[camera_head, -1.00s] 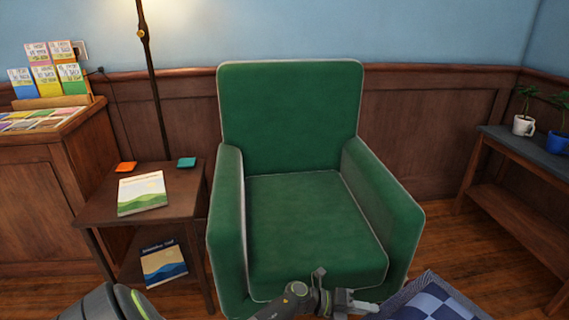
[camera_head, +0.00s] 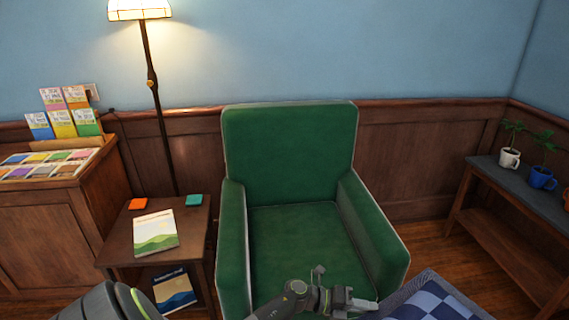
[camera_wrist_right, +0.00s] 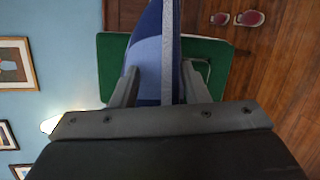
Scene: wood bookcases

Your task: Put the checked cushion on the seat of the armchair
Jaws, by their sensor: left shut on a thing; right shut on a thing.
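The blue checked cushion (camera_head: 432,302) is at the bottom right of the head view, partly cut off by the frame. My left gripper (camera_head: 350,301) is shut on its left edge. In the right wrist view, my right gripper (camera_wrist_right: 160,72) is shut on the cushion (camera_wrist_right: 148,52), seen nearly edge-on between the fingers. The green armchair (camera_head: 290,140) stands in front of me, facing me. Its seat (camera_head: 300,240) is bare, and my left gripper covers part of its front in the picture. The armchair also shows behind the cushion in the wrist view (camera_wrist_right: 112,62).
A side table (camera_head: 190,232) with a book (camera_head: 155,232) and two coasters stands left of the armchair, by a floor lamp (camera_head: 157,110). A dark-topped console (camera_head: 482,175) with potted plants is at the right. Wood floor (camera_head: 440,245) is clear between armchair and console.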

